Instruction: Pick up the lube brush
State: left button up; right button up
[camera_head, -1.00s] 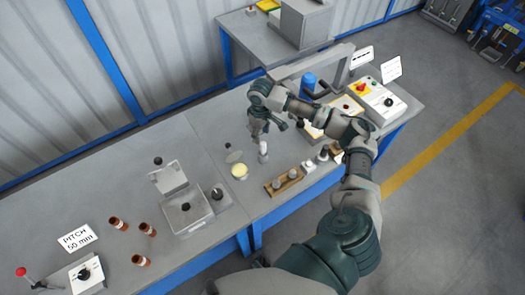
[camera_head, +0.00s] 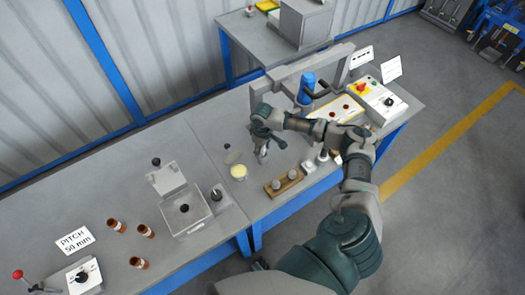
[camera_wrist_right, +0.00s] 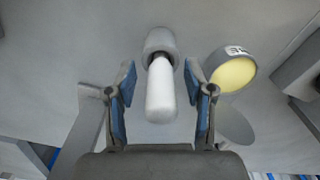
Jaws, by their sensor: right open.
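The lube brush (camera_wrist_right: 160,98) appears to be the white rounded handle standing in a grey round holder (camera_wrist_right: 158,40) in the right wrist view. My right gripper (camera_wrist_right: 160,80) is open, with one blue-padded finger on each side of the handle and a visible gap on both sides. In the head view my right gripper (camera_head: 262,153) points down over the bench and largely hides the brush. A round tin with yellow contents (camera_wrist_right: 232,72) stands beside the holder; it also shows in the head view (camera_head: 239,172). My left gripper is not in view.
A grey box with an open lid (camera_head: 187,212) stands to the left. A blue cylinder (camera_head: 307,86) and a control box (camera_head: 375,102) are behind my right arm. Several copper-coloured parts lie at lower left.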

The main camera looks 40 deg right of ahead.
jog(key=c, duration=0.8)
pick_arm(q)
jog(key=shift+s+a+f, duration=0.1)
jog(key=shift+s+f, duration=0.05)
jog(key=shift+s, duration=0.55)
pick_arm(e)
grip_shut()
